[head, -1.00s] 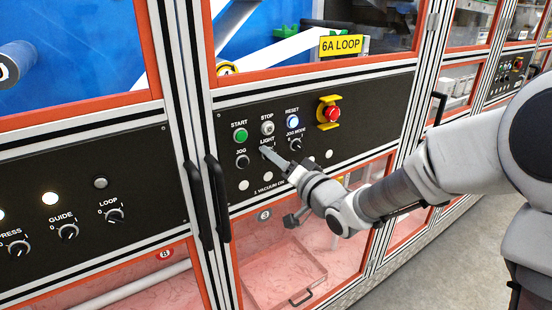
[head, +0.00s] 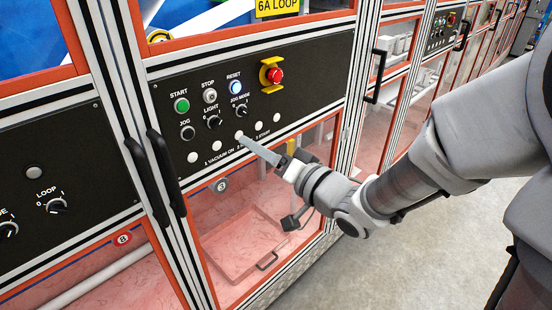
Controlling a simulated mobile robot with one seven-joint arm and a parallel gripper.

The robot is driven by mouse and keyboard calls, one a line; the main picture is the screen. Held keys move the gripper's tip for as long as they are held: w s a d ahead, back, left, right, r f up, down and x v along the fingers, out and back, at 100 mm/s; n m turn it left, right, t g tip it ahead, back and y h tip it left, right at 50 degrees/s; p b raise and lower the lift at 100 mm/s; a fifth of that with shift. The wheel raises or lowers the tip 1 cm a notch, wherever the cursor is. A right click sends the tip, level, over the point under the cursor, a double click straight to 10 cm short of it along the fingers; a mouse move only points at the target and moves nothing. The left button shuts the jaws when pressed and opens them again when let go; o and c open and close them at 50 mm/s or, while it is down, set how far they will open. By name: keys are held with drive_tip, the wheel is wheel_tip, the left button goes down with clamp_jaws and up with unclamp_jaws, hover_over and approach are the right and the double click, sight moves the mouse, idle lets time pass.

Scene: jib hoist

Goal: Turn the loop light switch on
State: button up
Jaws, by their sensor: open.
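The LIGHT switch (head: 214,122), a small black rotary knob, sits on the black control panel (head: 318,92) under the yellow 6A LOOP sign (head: 277,7). The knob is in plain sight; I cannot tell for sure which way its pointer is turned. My gripper (head: 258,149) is below and to the right of the knob, apart from it, with its tip in front of the panel's lower row of white round lights. It is open and holds nothing. Its fingers overlap in this view.
Close around the knob are the green START button (head: 182,105), the STOP button (head: 210,96), the lit RESET button (head: 236,88), the JOG knob (head: 187,132) and the JOG MODE knob (head: 241,111). A red emergency stop (head: 274,76) is further right. Black door handles (head: 166,172) stick out left.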

drive_tip(key=b+v, duration=0.4)
drive_tip(key=b, duration=0.2)
drive_tip(key=shift+s+d+f+b, duration=0.1)
drive_tip(key=shift+s+d+b, duration=0.15)
drive_tip(key=shift+b, duration=0.15)
